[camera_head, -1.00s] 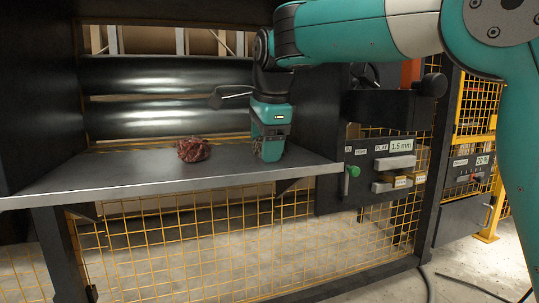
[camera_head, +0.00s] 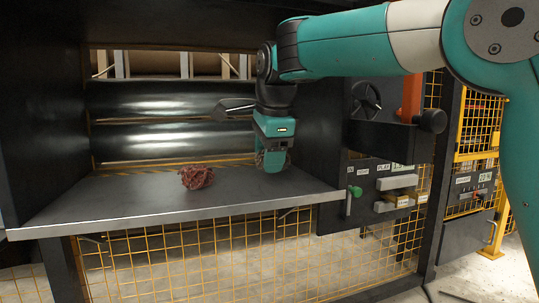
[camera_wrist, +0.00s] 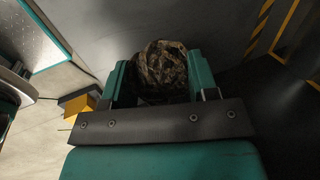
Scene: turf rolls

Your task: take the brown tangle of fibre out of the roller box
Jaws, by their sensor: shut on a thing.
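My gripper (camera_head: 272,160) is shut on a brown tangle of fibre (camera_wrist: 160,68), which shows as a rough, mottled brown clump between the teal fingers in the wrist view. In the head view the fingers mostly hide it. The gripper points down and appears a little above the right part of the roller box's grey shelf (camera_head: 125,200). A second, reddish-brown tangle (camera_head: 197,177) lies on the shelf to the left of my gripper, apart from it.
Two shiny black rollers (camera_head: 160,140) lie across the back of the box. A dark side wall (camera_head: 318,130) stands close to the right of my gripper. A control panel with a green knob (camera_head: 356,191) is beyond it. The shelf's left part is clear.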

